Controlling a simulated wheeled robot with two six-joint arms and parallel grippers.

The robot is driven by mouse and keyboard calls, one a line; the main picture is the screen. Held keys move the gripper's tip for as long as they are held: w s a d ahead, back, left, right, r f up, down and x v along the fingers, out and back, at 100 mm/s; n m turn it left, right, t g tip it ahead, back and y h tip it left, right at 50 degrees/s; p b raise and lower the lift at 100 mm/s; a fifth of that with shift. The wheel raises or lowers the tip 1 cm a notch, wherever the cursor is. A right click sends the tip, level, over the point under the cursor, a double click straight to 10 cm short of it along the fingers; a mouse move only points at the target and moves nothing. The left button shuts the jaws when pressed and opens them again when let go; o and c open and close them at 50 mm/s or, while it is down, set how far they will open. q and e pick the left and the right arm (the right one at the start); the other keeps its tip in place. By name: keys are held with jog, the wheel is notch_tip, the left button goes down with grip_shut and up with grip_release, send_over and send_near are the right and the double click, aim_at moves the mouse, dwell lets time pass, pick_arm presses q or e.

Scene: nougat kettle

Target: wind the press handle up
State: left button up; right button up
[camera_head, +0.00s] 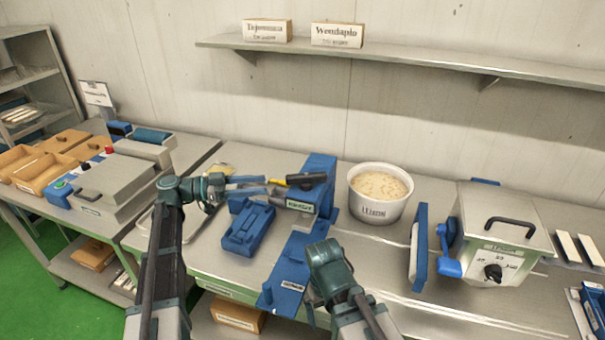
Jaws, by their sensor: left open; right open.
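The blue press (319,178) stands on the metal table in the middle of the head view. Its black handle (306,180) sticks out to the left at the top, with a yellow part (280,182) beside its left end. My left gripper (262,185) is open and points right, its fingertips just left of the yellow part and handle. I cannot tell if they touch. My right gripper (318,290) is low in front of the press, over the blue base plate (287,280), away from the handle. Its fingers are mostly hidden by its own body.
A blue mould (249,228) lies left of the press. A white tub (379,194) of pale mass stands close to its right. A metal kettle box (500,225) with a blue panel (419,247) is further right. A grey machine (115,183) is at left.

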aim_at(304, 183)
pick_arm(q)
jog(key=w+d, duration=0.1)
jog(key=d, duration=0.3)
jog(key=w+d, duration=0.1)
jog(key=d, duration=0.3)
jog(key=w+d, duration=0.1)
jog(key=d, duration=0.4)
jog(key=shift+d+r, duration=0.1)
jog(key=shift+r, duration=0.15)
grip_shut()
